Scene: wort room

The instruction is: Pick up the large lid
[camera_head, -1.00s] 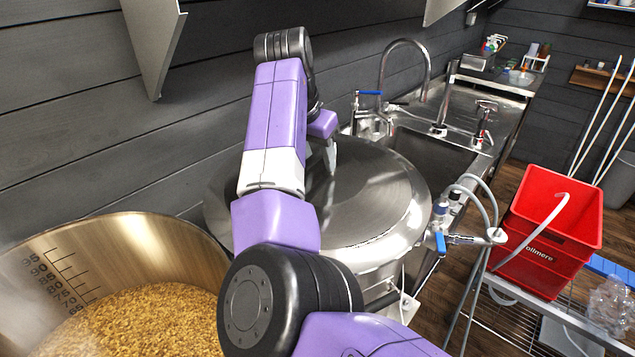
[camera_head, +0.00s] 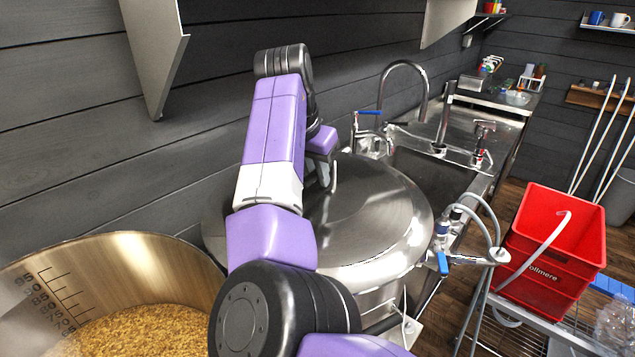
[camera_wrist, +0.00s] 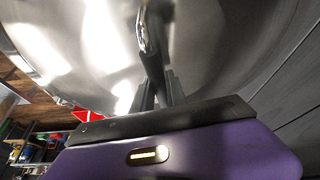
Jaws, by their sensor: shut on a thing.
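The large lid (camera_head: 370,215) is a round, shiny steel dome on top of a steel pot (camera_head: 375,300) in the middle of the head view. My gripper (camera_head: 328,178) is at the top of the lid, partly hidden by my purple arm. In the wrist view, my gripper (camera_wrist: 158,97) is shut on the lid's handle (camera_wrist: 150,40), a thin metal loop. The lid's curved surface (camera_wrist: 85,45) fills much of that view. The lid looks about level; whether a gap exists between its rim and the pot I cannot tell.
An open pot (camera_head: 150,250) with grain stands at the left. A steel sink (camera_head: 430,165) with a tall faucet (camera_head: 402,70) is behind the lid. A valve with hoses (camera_head: 442,240) is close to its right. A red crate (camera_head: 550,245) stands further right on a wire rack.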

